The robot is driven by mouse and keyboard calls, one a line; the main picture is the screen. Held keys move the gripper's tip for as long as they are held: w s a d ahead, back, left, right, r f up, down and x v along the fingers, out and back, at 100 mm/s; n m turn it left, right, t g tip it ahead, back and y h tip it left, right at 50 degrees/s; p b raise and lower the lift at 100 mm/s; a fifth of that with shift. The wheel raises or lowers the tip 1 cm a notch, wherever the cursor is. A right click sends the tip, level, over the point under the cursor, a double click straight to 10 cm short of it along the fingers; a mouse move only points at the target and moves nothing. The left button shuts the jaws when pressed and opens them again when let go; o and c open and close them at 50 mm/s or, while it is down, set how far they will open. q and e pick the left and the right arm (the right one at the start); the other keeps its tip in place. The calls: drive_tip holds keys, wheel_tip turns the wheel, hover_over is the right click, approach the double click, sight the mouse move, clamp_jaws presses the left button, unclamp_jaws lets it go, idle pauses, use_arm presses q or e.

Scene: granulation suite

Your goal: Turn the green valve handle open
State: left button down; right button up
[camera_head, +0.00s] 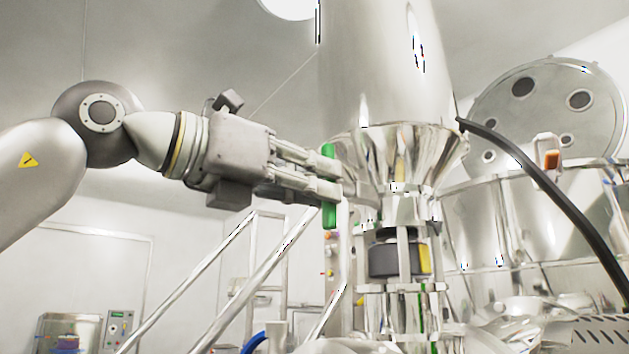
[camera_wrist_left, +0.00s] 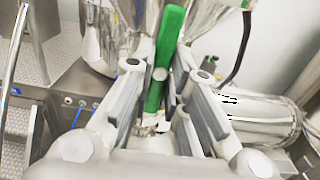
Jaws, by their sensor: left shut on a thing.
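The green valve handle (camera_head: 329,214) is a flat bar that stands upright at the left side of the steel vessel (camera_head: 386,70), level with the cone at its bottom. My left gripper (camera_head: 330,189) reaches in from the left, and its fingers are shut on the middle of the handle. In the left wrist view the green handle (camera_wrist_left: 168,45) runs up between the two grey finger pads, with a round hub at its middle. The fingers hide part of the handle. My right gripper is in neither view.
Steel pipework and a dark clamp section (camera_head: 391,259) sit below the cone. A black hose (camera_head: 555,195) curves down on the right, before a large steel vessel with a round open lid (camera_head: 548,105). Stair rails (camera_head: 245,275) stand lower left. A control box (camera_head: 118,328) is far left.

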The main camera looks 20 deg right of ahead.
use_arm(q)
drive_tip(key=shift+f, duration=0.1)
drive_tip(key=c, duration=1.4)
unclamp_jaws()
drive_tip(key=shift+c, duration=0.2)
drive_tip(key=shift+a, duration=0.1)
drive_tip(key=v, duration=1.1)
drive_tip(key=shift+a, duration=0.4)
drive_tip(key=shift+s, duration=0.1)
